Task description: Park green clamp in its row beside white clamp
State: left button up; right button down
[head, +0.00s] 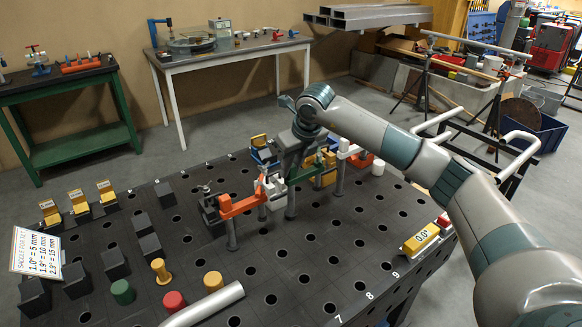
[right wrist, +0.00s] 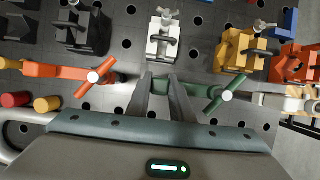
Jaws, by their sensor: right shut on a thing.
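My right gripper (head: 291,150) comes down from above and is shut on the green clamp (head: 305,173). In the right wrist view the fingers (right wrist: 168,95) close around the left end of the green clamp (right wrist: 205,92), and its bar points right. Its grey post reaches down to the table; whether it sits in a hole I cannot tell. The white clamp (head: 345,151) stands to its right, upright on a post; part of it also shows in the right wrist view (right wrist: 264,99). The orange clamp (head: 238,207) stands to the left. My left gripper is out of view.
A white block (right wrist: 162,42), a yellow block (right wrist: 238,52) and a black block (right wrist: 80,32) stand close behind the clamps. The perforated dark table (head: 330,255) is mostly clear in front.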

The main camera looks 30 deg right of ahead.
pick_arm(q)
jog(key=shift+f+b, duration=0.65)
pick_arm(e)
jog(key=shift+f, duration=0.7)
jog(key=c, duration=1.5)
grip_release()
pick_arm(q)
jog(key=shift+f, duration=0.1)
pick_arm(e)
jog(key=shift+s+r, duration=0.2)
jog(key=shift+r, duration=0.3)
jog(key=b+v, duration=0.2)
jog(key=v, duration=0.5)
jog(key=shift+b, duration=0.3)
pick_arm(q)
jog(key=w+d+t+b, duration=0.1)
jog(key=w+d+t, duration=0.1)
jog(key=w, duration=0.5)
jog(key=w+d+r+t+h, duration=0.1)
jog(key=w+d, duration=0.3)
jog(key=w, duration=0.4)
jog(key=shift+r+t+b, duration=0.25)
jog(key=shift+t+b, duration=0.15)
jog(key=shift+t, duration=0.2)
pick_arm(e)
jog(key=shift+v, duration=4.65)
